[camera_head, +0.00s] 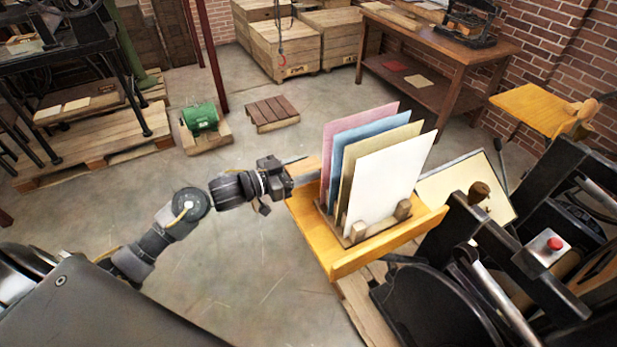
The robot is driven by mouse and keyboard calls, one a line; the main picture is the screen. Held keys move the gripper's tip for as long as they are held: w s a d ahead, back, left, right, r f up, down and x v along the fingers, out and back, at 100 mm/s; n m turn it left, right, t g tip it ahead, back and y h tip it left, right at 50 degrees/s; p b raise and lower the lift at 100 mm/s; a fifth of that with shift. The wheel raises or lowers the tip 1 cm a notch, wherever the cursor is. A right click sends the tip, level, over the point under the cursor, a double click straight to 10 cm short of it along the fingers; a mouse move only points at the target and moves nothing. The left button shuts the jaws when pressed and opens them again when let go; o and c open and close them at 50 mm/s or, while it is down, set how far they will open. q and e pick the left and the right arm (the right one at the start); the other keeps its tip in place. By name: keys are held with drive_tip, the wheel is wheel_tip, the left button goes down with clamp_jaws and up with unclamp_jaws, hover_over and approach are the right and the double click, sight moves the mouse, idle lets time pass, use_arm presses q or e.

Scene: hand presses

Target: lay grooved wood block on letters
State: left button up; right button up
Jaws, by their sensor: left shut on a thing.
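My left gripper (307,172) reaches in from the left over the yellow wooden shelf (340,265). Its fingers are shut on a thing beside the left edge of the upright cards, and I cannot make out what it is. A pink card (383,112), a blue card (338,160), a tan card (350,170) and a white card (385,180) stand in a wooden rack (357,236) on this shelf. I cannot clearly pick out a grooved wood block or letters. My right gripper is out of view.
A black hand press with a red button (556,243) fills the right side. A wooden table (440,35), crates (285,50), a green motor (199,117) and a small pallet (271,113) stand farther back. The floor between is clear.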

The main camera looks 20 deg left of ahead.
sight(308, 190)
use_arm(q)
drive_tip(key=shift+w+d+f, duration=0.15)
drive_tip(key=shift+d+f, duration=0.2)
drive_tip(key=shift+f, duration=0.05)
drive_tip(key=f, duration=0.1)
drive_tip(key=f+p, duration=0.1)
drive_tip(key=f, duration=0.1)
drive_tip(key=shift+w+d, duration=0.1)
drive_tip(key=shift+d, duration=0.15)
drive_tip(key=shift+f, duration=0.3)
drive_tip(key=shift+f, duration=0.15)
drive_tip(key=o, duration=0.7)
drive_tip(key=shift+o, duration=0.2)
